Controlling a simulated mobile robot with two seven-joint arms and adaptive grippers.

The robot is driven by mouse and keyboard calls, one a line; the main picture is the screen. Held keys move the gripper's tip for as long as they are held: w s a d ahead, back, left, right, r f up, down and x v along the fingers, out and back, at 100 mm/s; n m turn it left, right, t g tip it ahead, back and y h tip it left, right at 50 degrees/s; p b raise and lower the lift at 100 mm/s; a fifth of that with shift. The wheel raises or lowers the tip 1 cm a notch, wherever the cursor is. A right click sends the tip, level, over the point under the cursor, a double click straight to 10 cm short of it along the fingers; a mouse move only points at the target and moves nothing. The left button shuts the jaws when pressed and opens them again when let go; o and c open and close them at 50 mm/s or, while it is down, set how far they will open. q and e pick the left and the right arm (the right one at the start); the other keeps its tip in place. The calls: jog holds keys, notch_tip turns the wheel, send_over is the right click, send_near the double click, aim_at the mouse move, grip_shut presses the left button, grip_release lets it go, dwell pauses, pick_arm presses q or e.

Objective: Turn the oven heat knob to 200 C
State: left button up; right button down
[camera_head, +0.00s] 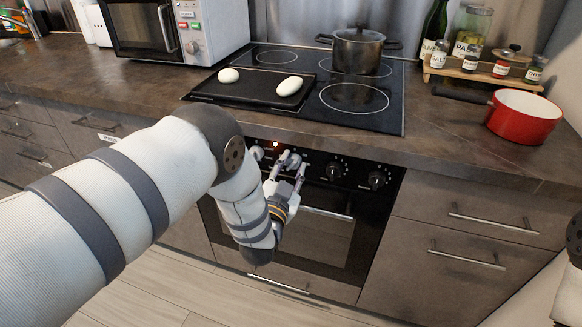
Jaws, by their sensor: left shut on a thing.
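The black oven (338,244) sits under the counter, with a row of round knobs on its control panel. My left gripper (291,164) is at this panel, shut on a knob (294,160) left of the middle. The fingers partly cover that knob, so I cannot read its setting. A dark knob (333,171) and another dark knob (376,180) show free to the right of the gripper. A small orange light (276,144) shows on the panel. My right gripper is out of view; only a bit of my right arm shows at the right edge.
The oven handle (325,212) runs below the panel, close to my gripper. A microwave (180,30) stands at the back left.

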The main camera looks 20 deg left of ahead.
pick_arm(q)
jog(key=shift+r, duration=0.1)
dwell(0.4)
jog(key=o, duration=1.2)
jog(key=shift+s, duration=0.1)
jog(key=s, duration=1.1)
jog(key=shift+s+d+f, duration=0.15)
jog(key=shift+s+f, duration=0.15)
jog(key=shift+s, duration=0.1)
